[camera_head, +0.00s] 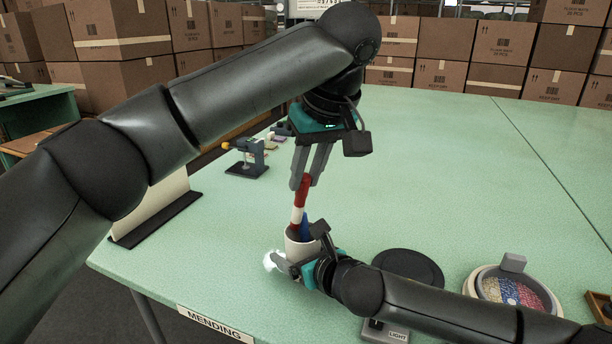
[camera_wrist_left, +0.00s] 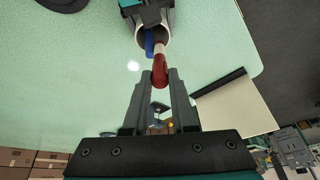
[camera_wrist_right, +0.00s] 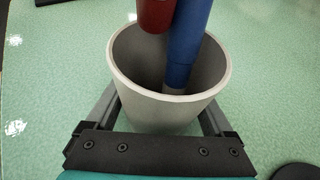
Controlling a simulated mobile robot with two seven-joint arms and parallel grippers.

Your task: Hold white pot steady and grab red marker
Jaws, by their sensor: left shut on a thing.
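The white pot (camera_head: 301,243) stands near the front edge of the table and also shows in the right wrist view (camera_wrist_right: 160,113). My right gripper (camera_head: 290,264) has its fingers against both sides of it. The red marker (camera_head: 301,197), with a white band, leans at the pot's mouth, its lower part hidden. My left gripper (camera_head: 305,178) is above the pot, shut on the marker's upper end, as the left wrist view (camera_wrist_left: 160,75) also shows. A blue marker (camera_wrist_right: 189,40) stands in the pot beside the red one.
A dark round disc (camera_head: 408,267) and a round tray of coloured beads (camera_head: 512,290) lie right of the pot. A small clamp-like device (camera_head: 247,160) stands behind left, near a tilted white panel (camera_head: 155,212). The back right of the table is clear.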

